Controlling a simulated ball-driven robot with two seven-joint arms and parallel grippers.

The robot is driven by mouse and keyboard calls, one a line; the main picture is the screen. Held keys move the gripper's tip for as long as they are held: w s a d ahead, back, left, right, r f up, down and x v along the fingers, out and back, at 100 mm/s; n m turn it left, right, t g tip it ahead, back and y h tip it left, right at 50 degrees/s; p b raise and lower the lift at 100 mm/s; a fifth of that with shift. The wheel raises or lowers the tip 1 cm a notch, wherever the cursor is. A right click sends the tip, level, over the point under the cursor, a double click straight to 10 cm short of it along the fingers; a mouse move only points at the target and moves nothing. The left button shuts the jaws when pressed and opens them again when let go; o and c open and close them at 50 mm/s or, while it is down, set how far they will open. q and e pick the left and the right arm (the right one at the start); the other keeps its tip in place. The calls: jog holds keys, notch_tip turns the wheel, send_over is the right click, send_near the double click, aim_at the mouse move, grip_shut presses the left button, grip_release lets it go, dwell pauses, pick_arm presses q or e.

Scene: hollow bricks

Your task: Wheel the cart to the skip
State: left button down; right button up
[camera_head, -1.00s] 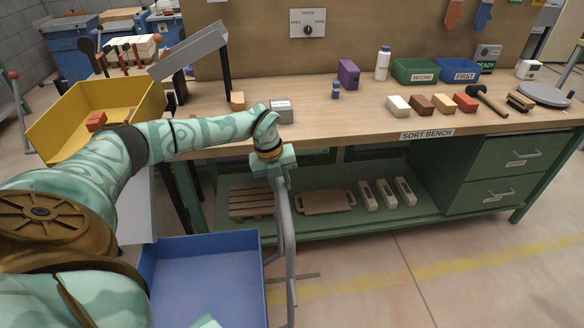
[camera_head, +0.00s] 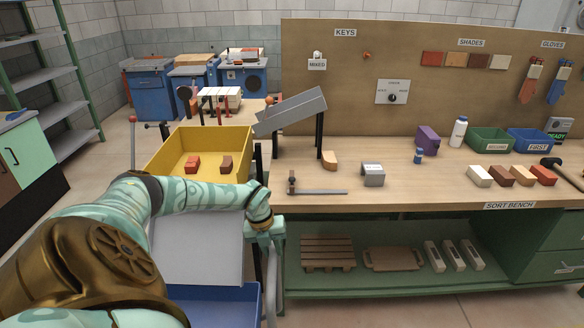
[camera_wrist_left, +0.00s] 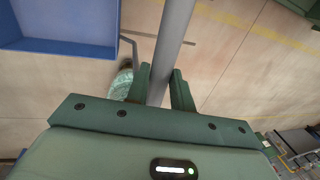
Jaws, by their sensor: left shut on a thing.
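My left gripper (camera_head: 265,232) is shut on a grey tubular handle (camera_head: 273,285) in front of the bench's left end. In the left wrist view the fingers (camera_wrist_left: 160,88) close around the grey tube (camera_wrist_left: 173,35). A blue tray (camera_head: 252,306), apparently the cart's, lies beside the handle at the bottom of the head view, mostly cut off or behind my arm. It also shows in the left wrist view (camera_wrist_left: 65,47). A yellow bin (camera_head: 235,143) with two reddish bricks stands beyond my left arm; I cannot tell whether it is the skip. My right gripper is not in view.
The sort bench (camera_head: 440,183) with its green lower shelf (camera_head: 400,284) is close on the right. A grey chute (camera_head: 290,110) stands at its left end. Green shelving (camera_head: 65,75) is at far left, blue machines (camera_head: 150,92) behind. Floor shows between them.

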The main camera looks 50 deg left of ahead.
pick_arm(q)
jog(key=s+a+p, duration=0.1)
jog(key=s+a, duration=0.3)
jog(key=shift+s, duration=0.3)
jog(key=shift+a, duration=0.1)
jog(key=c, duration=1.3)
grip_release()
jog(key=shift+s+a, duration=0.1)
jog(key=shift+o, duration=0.3)
jog(key=shift+s, duration=0.1)
jog(key=shift+r, duration=0.1)
notch_tip(320, 180, up, 16)
jog(key=s+a+p, duration=0.2)
jog(key=shift+s, duration=0.2)
